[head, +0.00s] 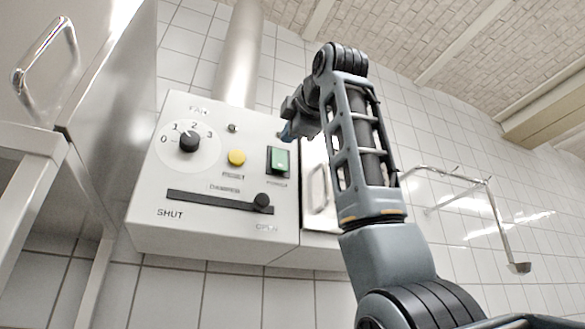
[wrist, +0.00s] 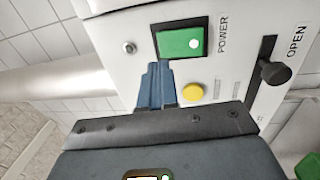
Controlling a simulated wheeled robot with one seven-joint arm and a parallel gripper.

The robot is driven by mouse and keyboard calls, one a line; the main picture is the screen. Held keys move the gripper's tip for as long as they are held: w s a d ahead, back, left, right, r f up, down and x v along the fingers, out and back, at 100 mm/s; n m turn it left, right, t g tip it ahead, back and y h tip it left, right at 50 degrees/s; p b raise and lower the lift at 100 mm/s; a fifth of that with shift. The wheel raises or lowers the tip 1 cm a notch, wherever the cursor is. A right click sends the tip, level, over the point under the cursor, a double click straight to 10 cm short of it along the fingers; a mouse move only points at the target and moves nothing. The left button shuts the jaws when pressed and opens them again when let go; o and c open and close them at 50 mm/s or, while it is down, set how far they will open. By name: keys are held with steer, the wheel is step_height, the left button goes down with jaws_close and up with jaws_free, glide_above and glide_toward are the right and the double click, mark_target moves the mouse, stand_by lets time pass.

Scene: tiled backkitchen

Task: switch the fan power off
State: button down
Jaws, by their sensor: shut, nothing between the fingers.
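The green power rocker switch (head: 279,161) sits in a black frame on the right of a pale grey control box (head: 150,221). In the wrist view the green switch (wrist: 180,43) shows a white dot, beside the POWER label. My gripper (head: 287,134) is partly hidden by its own arm in the head view, close to the upper right of the box. In the wrist view my gripper (wrist: 157,68) has its blue fingers together and empty, with the tips close to the switch's edge. I cannot tell whether they touch it.
The box also carries a black FAN knob (head: 189,141), a yellow RESET button (head: 236,158) and a damper slider (head: 262,201) at the OPEN end. A metal cabinet (head: 115,75) stands left. A wall rail (head: 455,176) is on the right.

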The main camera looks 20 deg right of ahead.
steer(key=s+r+b, duration=0.1)
steer(key=s+b, duration=0.2)
steer(key=s, duration=0.6)
steer(key=shift+s, duration=0.15)
steer(key=shift+r, duration=0.1)
stand_by(0.3)
